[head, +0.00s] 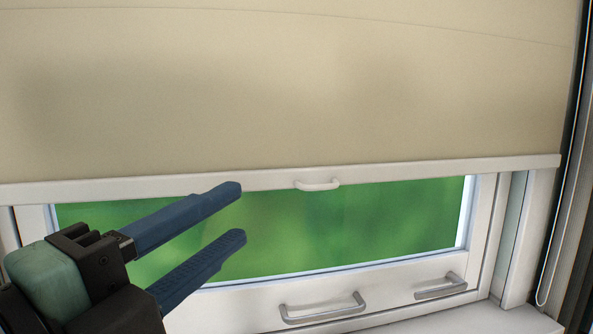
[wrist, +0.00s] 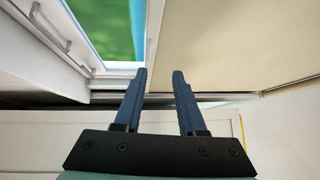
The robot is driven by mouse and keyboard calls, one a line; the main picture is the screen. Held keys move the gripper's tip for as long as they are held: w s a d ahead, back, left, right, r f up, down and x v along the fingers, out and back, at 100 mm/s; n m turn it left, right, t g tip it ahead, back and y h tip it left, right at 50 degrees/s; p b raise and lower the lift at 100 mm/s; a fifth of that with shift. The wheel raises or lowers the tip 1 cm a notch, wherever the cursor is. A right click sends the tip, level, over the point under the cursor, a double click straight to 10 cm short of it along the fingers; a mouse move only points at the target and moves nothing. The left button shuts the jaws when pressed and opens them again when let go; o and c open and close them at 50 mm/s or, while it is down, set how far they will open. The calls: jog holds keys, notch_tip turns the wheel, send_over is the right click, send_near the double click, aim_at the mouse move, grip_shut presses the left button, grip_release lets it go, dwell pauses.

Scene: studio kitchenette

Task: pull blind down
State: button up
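The beige blind (head: 300,90) hangs over most of the window in the head view, ending in a white bottom bar (head: 420,174). A small white handle (head: 317,184) sits on the middle of that bar. My gripper (head: 235,212) is open and empty, its two blue fingers pointing right, to the left of the handle and apart from it in the picture. In the wrist view the open gripper (wrist: 161,75) has nothing between its fingers. The blind (wrist: 240,45) fills the right side there, its bar (wrist: 154,35) near the fingertips. I cannot make out the handle there.
Below the bar, the window glass (head: 350,222) shows green outside. Two metal handles (head: 323,309) (head: 441,288) are on the white lower window frame. A thin looped cord (head: 549,270) hangs at the right. A white sill (head: 490,318) lies below.

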notch_tip(320, 180, up, 3)
jog(key=w+n+y+p, duration=0.2)
jog(key=w+n+p, duration=0.1)
jog(key=p, duration=0.5)
jog(key=n+g+y+p, duration=0.25)
jog(key=y+p, duration=0.25)
jog(key=p, duration=1.1)
send_near(316, 187)
jog(key=p+x, duration=0.4)
jog(key=x, duration=0.3)
jog(key=shift+t+p+x, duration=0.25)
jog(key=shift+p+x, duration=0.1)
jog(key=shift+x, duration=0.6)
jog(key=shift+c, duration=0.2)
